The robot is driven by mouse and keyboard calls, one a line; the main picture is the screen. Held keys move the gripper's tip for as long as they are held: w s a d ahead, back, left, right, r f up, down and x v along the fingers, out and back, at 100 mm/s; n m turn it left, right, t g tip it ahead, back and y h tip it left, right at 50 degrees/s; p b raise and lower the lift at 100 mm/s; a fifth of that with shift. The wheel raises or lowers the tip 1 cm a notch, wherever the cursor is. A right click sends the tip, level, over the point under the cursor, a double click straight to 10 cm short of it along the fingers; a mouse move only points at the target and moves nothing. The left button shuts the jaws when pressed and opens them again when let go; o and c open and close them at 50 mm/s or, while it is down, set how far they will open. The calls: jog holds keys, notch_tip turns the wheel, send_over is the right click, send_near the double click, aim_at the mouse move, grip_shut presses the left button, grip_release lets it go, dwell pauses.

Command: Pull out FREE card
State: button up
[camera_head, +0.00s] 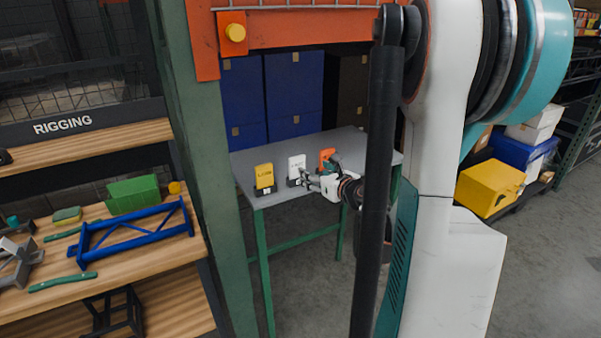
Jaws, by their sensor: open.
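A green post (210,170) stands left of the table. Blue totes (293,85) stand behind it. A wooden shelf with a blue frame (130,232) is at left; a yellow box (490,187) is at right.

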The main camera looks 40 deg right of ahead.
aim_at(298, 163)
jog(key=b+x, duration=0.2)
jog(key=x, duration=1.1)
jog(key=shift+s, duration=0.1)
jog(key=c, duration=1)
jog(key=shift+r, duration=0.15)
jog(key=shift+r+p, duration=1.5)
jog(key=shift+r, duration=0.85)
jog(key=shift+s+f+b+v, duration=0.15)
jog(key=shift+f+v, duration=0.25)
jog(key=shift+v, duration=1.2)
jog(key=shift+s+f+b+v, duration=0.15)
jog(key=shift+f+v, duration=0.2)
jog(key=shift+v, duration=1.25)
jog(key=shift+w+f+b+v, duration=0.15)
jog(key=shift+f+v, duration=0.25)
jog(key=shift+v, duration=1.25)
jog(key=shift+s+a, duration=0.1)
